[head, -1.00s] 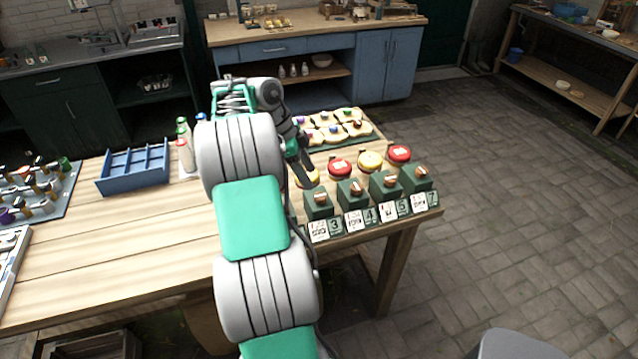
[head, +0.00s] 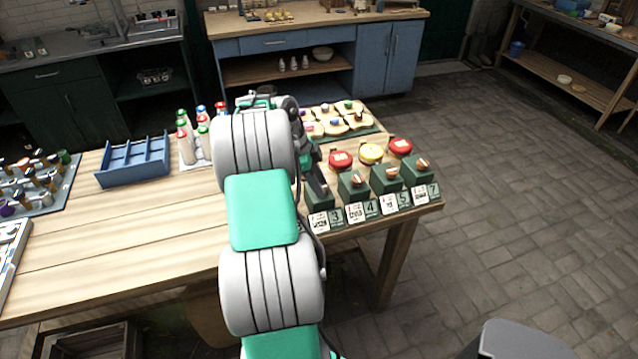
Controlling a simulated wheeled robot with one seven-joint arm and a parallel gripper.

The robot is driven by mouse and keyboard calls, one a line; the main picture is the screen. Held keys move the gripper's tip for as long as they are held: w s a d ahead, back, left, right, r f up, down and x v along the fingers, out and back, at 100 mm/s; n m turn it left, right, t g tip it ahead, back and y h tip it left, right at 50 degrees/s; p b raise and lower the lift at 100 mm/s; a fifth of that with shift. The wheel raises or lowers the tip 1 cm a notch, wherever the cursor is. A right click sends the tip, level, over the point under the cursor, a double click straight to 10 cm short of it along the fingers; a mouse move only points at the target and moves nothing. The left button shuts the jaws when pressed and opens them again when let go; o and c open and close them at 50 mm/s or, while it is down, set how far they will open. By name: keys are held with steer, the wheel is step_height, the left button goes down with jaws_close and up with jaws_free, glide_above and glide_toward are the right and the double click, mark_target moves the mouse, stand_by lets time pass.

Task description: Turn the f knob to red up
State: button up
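Several dark green boxes with light-and-red knobs stand in a row at the table's right front, with cards reading 3, 4, 5 and 7 before them. Knobs show on box 4 (head: 354,187), box 5 (head: 387,180) and box 7 (head: 418,170). The letters on the cards are too small to read, so I cannot tell which is the f knob. My gripper (head: 320,189) points down over the leftmost box (head: 321,203), the one by card 3, and hides its knob. I cannot tell whether the fingers touch the knob or are open.
A tray of pale pieces (head: 335,120) is farther back. Bottles (head: 184,135) and a blue divided tray (head: 134,163) stand left of my arm.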

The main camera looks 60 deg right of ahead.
jaws_close()
steer(key=shift+n+b, duration=0.3)
steer(key=shift+b, duration=0.2)
steer(key=shift+f+n+h+b, duration=0.15)
steer(key=shift+n+h+b, duration=0.25)
steer(key=shift+n+b, duration=0.25)
steer(key=shift+s+a+n+t+h+b, duration=0.1)
steer(key=shift+n+t+h+b, duration=0.25)
steer(key=shift+n+b, duration=0.9)
steer(key=n+b, duration=0.1)
steer(key=n, duration=0.1)
steer(key=n+t+h+b, duration=0.1)
steer(key=n+b, duration=0.1)
steer(key=shift+s+n+t, duration=0.1)
steer(key=shift+n+t, duration=0.15)
steer(key=shift+n, duration=0.05)
steer(key=n+t+b, duration=0.1)
steer(key=n+b, duration=0.2)
steer(key=n, duration=0.1)
steer(key=shift+s+t, duration=0.15)
steer(key=shift+t, duration=0.25)
steer(key=shift+s+r+n+t+b, duration=0.1)
steer(key=shift+n+t+b, duration=0.35)
steer(key=shift+n, duration=0.75)
steer(key=shift+r+n+t+b, duration=0.1)
steer(key=shift+n+t+b, duration=0.3)
steer(key=shift+n, duration=0.8)
